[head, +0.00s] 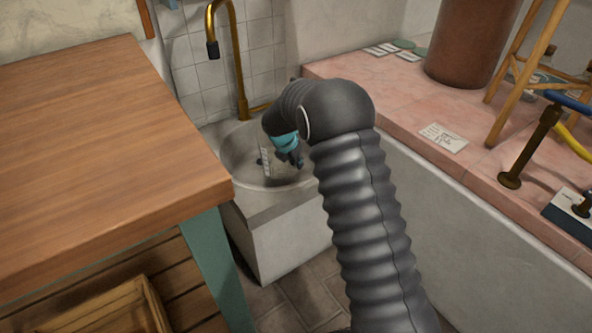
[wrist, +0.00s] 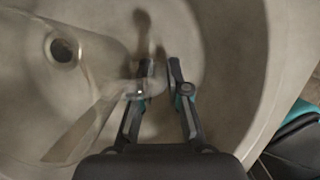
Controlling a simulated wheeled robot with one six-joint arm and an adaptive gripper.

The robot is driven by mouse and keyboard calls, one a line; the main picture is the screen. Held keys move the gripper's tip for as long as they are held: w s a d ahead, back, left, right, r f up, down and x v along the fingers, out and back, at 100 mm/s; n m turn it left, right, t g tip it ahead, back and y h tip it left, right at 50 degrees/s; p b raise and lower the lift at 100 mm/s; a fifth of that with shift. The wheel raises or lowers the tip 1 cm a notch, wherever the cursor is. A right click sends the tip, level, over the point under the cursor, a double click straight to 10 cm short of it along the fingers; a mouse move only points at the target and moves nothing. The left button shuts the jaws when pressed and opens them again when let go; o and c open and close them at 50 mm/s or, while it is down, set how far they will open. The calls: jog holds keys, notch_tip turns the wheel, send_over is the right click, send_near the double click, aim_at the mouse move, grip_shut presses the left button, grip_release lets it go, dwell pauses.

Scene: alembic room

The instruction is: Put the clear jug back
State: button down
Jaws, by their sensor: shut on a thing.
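The clear jug (head: 265,161) is in the round stone basin (head: 236,157). It is see-through, and its pale measuring strip is the plainest part in the head view. In the wrist view the jug (wrist: 85,127) shows faintly to the left of my fingers, over the basin floor. My gripper (head: 291,158) reaches down into the basin from the right. In the wrist view my gripper (wrist: 160,72) has its fingers close together, shut on the jug at its right side, seemingly the handle. The exact grip and whether the jug touches the basin floor are hard to tell.
A brass tap (head: 240,65) rises behind the basin. A wooden table (head: 100,125) stands close on the left. The basin's drain (wrist: 62,50) is uncovered.

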aim_at(296, 168)
jog(key=shift+f, duration=1.65)
jog(key=c, duration=1.2)
grip_release()
jog(key=shift+f, duration=0.15)
jog(key=shift+o, duration=0.2)
